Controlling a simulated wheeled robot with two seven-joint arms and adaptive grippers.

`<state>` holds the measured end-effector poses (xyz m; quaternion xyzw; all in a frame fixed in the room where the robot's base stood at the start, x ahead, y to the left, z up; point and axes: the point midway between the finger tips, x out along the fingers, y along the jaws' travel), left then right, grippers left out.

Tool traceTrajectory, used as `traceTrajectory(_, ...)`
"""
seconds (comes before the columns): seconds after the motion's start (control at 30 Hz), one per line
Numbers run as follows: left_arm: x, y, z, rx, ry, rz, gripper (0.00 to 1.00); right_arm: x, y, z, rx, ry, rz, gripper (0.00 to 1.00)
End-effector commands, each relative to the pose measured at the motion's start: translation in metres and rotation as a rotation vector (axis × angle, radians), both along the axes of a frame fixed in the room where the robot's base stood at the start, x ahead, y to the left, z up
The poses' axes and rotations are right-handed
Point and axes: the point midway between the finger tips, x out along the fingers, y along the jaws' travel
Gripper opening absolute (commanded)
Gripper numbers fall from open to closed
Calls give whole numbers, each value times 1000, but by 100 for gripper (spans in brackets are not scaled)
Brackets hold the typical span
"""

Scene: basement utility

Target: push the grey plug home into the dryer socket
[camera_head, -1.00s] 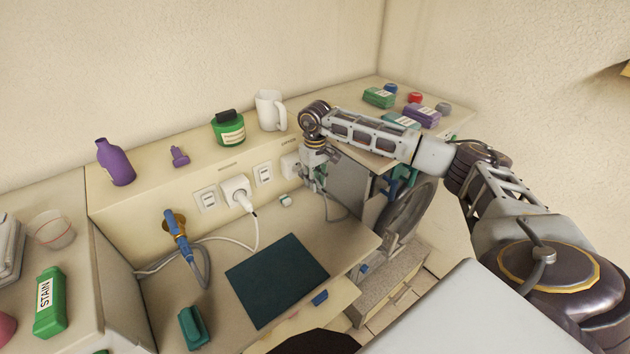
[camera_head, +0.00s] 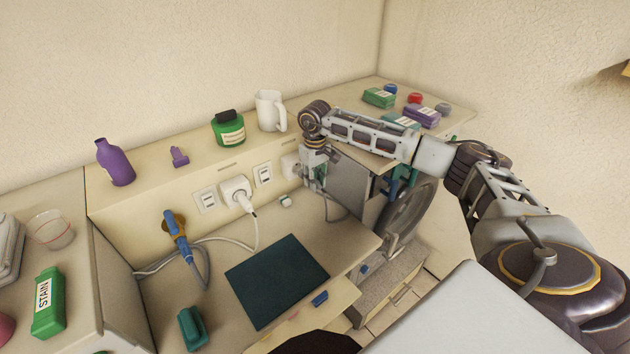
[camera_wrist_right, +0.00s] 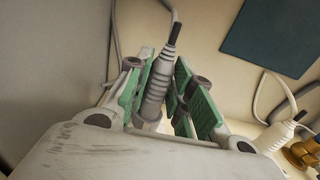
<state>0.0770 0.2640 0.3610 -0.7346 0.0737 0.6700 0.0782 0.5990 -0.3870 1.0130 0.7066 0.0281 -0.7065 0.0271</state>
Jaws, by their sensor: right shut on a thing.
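My right gripper (camera_head: 315,180) is low at the back panel, beside the dryer socket (camera_head: 289,164). In the right wrist view its green-padded fingers (camera_wrist_right: 168,92) are shut on the grey plug (camera_wrist_right: 155,88), a ribbed body with a dark collar. Its grey cord runs up from the plug in that view. The plug's front end is hidden behind the gripper's housing, so I cannot tell how deep it sits in the socket. In the head view the gripper mostly covers the plug. My left gripper is not in view.
A white plug (camera_head: 238,190) with a cord sits in the neighbouring socket, left of two-switch plate (camera_head: 263,175). A white mug (camera_head: 270,110) and green jar (camera_head: 228,128) stand on the ledge above. A dark mat (camera_head: 277,281) lies on the worktop.

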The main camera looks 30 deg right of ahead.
Motion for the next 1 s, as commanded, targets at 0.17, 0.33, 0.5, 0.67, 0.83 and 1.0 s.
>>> traceTrajectory(0.17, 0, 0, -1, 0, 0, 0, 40, 3, 0, 0, 0, -1, -1, 0)
traceTrajectory(0.33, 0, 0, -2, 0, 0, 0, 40, 7, 1, 0, 0, -1, 0, 0)
traceTrajectory(0.5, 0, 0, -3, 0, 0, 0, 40, 10, 1, 0, 0, -1, 0, 0)
traceTrajectory(0.67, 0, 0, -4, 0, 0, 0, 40, 12, 1, 0, 0, 0, 0, 0)
traceTrajectory(0.83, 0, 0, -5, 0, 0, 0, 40, 15, 1, 0, 0, 0, 0, 0)
traceTrajectory(1.0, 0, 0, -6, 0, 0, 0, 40, 18, 2, 0, 0, 0, 1, 0)
